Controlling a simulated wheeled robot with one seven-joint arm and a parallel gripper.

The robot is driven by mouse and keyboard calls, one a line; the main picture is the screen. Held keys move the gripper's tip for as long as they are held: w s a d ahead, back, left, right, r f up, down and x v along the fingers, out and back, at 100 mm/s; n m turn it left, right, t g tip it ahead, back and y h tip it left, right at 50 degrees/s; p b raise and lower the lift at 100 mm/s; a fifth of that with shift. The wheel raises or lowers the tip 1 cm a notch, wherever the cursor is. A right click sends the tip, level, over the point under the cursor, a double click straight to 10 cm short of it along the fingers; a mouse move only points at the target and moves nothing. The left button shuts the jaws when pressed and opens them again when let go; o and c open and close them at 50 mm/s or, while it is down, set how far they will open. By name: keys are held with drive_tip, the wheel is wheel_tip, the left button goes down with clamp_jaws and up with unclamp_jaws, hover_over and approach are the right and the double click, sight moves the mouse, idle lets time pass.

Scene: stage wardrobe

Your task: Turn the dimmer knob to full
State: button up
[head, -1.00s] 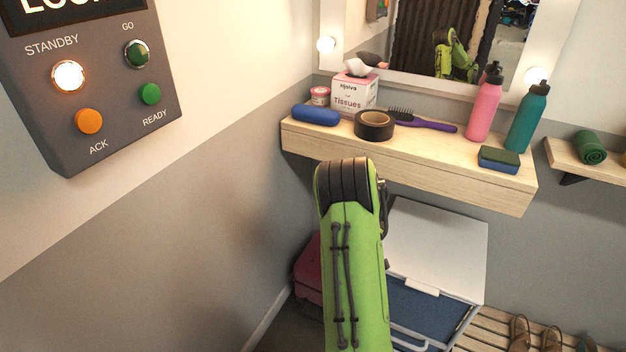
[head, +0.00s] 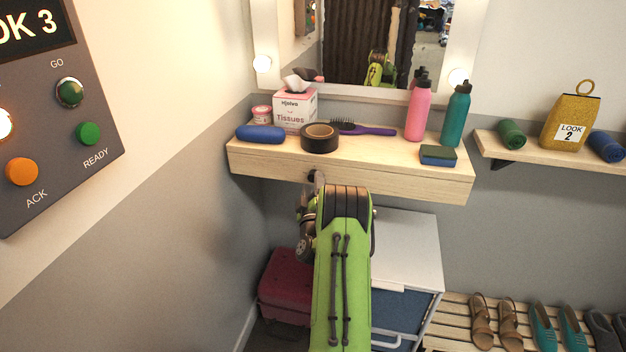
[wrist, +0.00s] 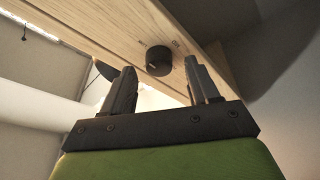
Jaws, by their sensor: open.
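The dimmer knob (wrist: 158,60) is a short black cylinder on the front face of the wooden shelf (wrist: 110,35). A small light mark shows on its face, and faint lettering, too small to read, stands beside it. My gripper (wrist: 160,78) is open and empty in the wrist view. Its two fingers point toward the shelf front, and the knob shows between and just beyond their tips. I cannot tell whether they touch it. In the head view my green arm stands before the shelf (head: 420,185) and hides most of the gripper.
A button panel (head: 60,150) is on the left wall. A white-lidded box (head: 410,240) stands below.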

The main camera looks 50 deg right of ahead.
drive_tip(key=shift+w+d+r, duration=0.2)
drive_tip(key=shift+w+d, duration=0.15)
drive_tip(key=shift+d, duration=0.25)
drive_tip(key=c, duration=1)
drive_tip(key=shift+c, duration=0.2)
